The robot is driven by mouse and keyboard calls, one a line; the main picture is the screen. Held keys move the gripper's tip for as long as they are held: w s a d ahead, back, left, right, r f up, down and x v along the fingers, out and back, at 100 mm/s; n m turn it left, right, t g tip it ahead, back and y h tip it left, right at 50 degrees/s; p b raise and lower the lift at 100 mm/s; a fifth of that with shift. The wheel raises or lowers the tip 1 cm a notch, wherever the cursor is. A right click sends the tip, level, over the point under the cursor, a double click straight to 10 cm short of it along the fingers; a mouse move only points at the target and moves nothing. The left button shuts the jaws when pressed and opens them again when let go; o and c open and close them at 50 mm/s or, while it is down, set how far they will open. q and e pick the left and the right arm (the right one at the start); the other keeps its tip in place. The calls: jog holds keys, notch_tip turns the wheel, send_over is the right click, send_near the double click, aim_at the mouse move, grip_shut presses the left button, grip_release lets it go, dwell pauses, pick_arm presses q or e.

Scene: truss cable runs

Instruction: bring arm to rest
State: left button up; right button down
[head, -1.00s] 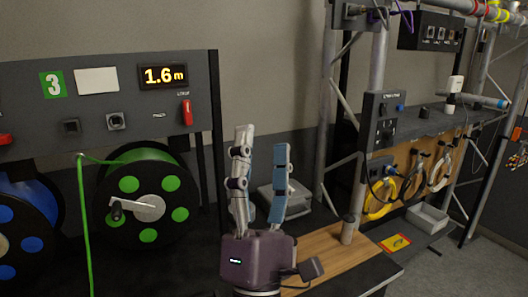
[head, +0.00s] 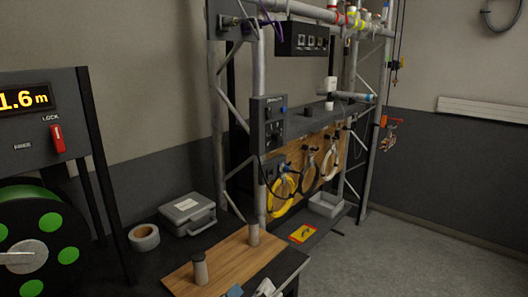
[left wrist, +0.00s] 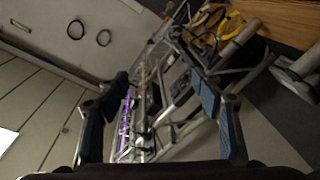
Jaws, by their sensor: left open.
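My left gripper (head: 250,290) shows only as its fingertips at the bottom edge of the head view, in front of the wooden board. In the left wrist view its two blue-padded fingers (left wrist: 158,76) stand wide apart with nothing between them. The truss and its gear show tilted beyond the fingers there. My right gripper is in neither view.
A wooden board (head: 219,262) bears two small cylinders. A grey case (head: 187,214) and a tape roll (head: 144,238) lie on the dark bench behind. The reel panel (head: 48,125) stands at left, the truss (head: 261,120) at centre. Floor is clear at right.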

pick_arm(q)
jog(key=s+a+f+m+g+y, duration=0.1)
jog(key=s+f+g, duration=0.1)
jog(key=f, duration=0.5)
jog(key=s+a+f+m+g+y, duration=0.1)
jog(key=s+a+f+g+y, duration=0.1)
jog(key=f, duration=0.4)
jog(key=s+a+f+m+g+y, duration=0.1)
jog(key=s+a+f+g+y, duration=0.65)
jog(key=s+a+f, duration=0.8)
notch_tip(320, 180, down, 27)
jog(key=s+d+g, duration=0.2)
jog(key=s+a+f, duration=0.1)
jog(key=s+f, duration=0.7)
jog(key=s+a+f+g, duration=0.1)
jog(key=s+a+f, duration=0.1)
jog(key=s+f, duration=0.6)
jog(key=shift+s+a+f+m+h, duration=0.25)
jog(key=shift+s+m+h, duration=0.15)
jog(key=shift+s, duration=0.4)
